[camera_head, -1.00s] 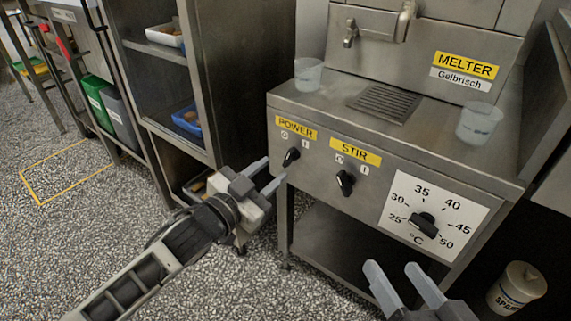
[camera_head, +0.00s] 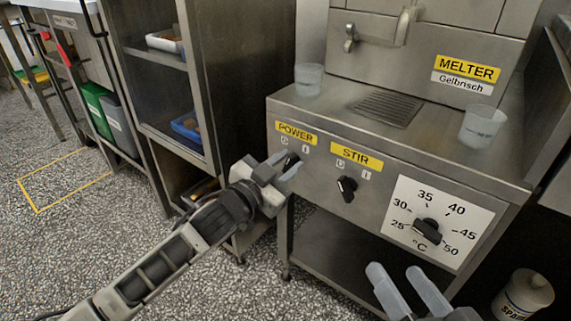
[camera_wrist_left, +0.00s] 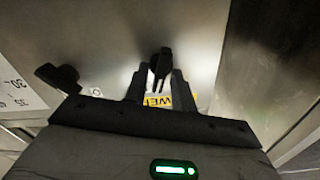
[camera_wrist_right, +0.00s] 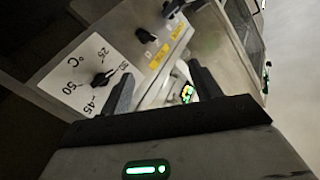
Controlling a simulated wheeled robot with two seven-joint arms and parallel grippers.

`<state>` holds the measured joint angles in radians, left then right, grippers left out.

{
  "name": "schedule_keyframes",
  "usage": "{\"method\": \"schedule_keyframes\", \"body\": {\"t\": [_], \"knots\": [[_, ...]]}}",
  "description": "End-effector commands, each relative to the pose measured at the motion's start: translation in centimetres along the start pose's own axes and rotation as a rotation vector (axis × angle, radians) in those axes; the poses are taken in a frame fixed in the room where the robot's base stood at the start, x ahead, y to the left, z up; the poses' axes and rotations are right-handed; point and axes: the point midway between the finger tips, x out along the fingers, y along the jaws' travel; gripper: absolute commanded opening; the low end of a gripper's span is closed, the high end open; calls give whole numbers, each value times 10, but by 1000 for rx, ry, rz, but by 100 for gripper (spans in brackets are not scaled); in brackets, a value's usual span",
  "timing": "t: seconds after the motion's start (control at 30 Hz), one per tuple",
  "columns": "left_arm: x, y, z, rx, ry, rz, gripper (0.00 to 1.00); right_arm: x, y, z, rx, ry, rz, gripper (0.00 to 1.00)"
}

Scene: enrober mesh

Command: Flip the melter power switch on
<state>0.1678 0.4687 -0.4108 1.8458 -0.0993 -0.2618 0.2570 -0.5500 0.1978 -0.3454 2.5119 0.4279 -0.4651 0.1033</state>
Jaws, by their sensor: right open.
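The melter (camera_head: 315,140) is a steel cabinet with a yellow MELTER label. Its black power switch knob (camera_head: 291,162) is on the front panel at left, under the POWER label (camera_head: 297,133). My left gripper (camera_head: 286,165) is open at this knob, its fingers on either side and partly covering it. In the left wrist view the knob (camera_wrist_left: 160,62) stands between and just beyond the fingertips; contact cannot be told. My right gripper (camera_head: 397,270) is open and empty, low in front of the melter, below the temperature dial (camera_head: 427,230).
The STIR knob (camera_head: 347,187) sits right of the power knob. Two clear cups (camera_head: 308,80) and (camera_head: 482,127) stand on the melter top. A shelf rack (camera_head: 205,90) stands close at left. A white tub (camera_head: 524,294) is at lower right.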

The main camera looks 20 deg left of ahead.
Motion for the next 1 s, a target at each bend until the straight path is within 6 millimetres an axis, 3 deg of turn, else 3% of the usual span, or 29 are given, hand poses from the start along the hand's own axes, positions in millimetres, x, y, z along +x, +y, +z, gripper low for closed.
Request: {"method": "schedule_keyframes", "body": {"t": [0.07, 0.27, 0.53, 0.57, 0.6, 0.87, 1.0], "knots": [[0, -1, -4, 43, -3, 0, 3, 0, -3, -8, -23, -7, 12, 63], [0, 1, -2, 192, -3, 0, 3, -2, 8, 4, -99, -74, 68, 63], [0, 2, 1, 207, -1, 0, 3, -2, 10, 7, -104, -77, 71, 63], [0, 2, 1, 207, -1, 0, 29, -2, 10, 7, -104, -77, 71, 63], [0, 2, 1, 206, -1, 0, 33, -2, 10, 7, -104, -76, 71, 63], [-1, 2, 0, 205, -1, 0, 33, -2, 10, 7, -103, -76, 71, 63], [-10, 2, 0, 204, -3, 1, 33, -2, 8, 4, -110, -77, 74, 63]]}}
